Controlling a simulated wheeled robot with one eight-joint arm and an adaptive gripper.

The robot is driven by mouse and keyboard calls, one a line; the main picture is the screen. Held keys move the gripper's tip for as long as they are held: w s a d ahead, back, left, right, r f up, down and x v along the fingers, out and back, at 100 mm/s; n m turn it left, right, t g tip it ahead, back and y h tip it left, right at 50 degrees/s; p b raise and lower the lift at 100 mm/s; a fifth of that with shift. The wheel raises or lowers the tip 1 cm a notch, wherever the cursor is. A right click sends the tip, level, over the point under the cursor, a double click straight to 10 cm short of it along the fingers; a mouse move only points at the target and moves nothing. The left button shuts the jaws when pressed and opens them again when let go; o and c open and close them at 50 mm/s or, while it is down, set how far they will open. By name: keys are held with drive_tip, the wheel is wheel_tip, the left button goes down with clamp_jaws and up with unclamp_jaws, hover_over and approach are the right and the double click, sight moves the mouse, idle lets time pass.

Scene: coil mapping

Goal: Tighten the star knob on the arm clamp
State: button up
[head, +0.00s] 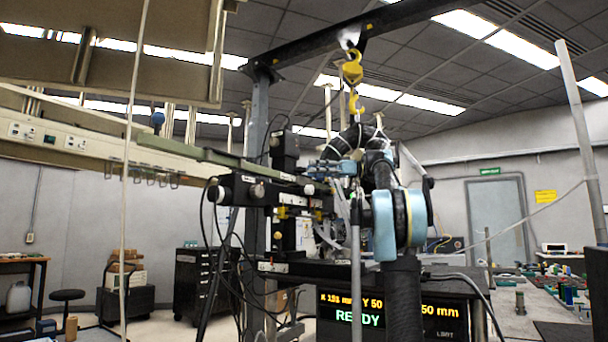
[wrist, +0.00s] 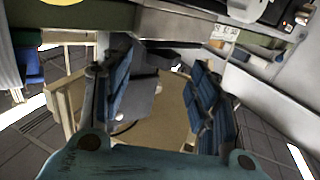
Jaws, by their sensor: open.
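My gripper (wrist: 158,80) is open in the wrist view, its two blue-padded fingers wide apart with nothing between them. In the head view my arm reaches toward a black positioning rig (head: 240,190), and I cannot make out my fingers there. A long green arm (head: 200,155) runs into the rig from the left, with a blue round knob (head: 158,118) standing above it. I cannot tell which part is the star knob or the arm clamp. In the wrist view a green bar and a grey metal edge (wrist: 185,28) cross beyond the fingertips.
A yellow crane hook (head: 352,72) hangs above the rig. A display (head: 345,316) below shows READY and millimetre values. Loose black cables hang left of the rig. A bench (head: 545,300) with small parts is at the right. A black drawer cabinet (head: 195,283) stands at the left.

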sight(304, 169)
drive_tip(key=shift+a, duration=2.2)
drive_tip(key=c, duration=1.1)
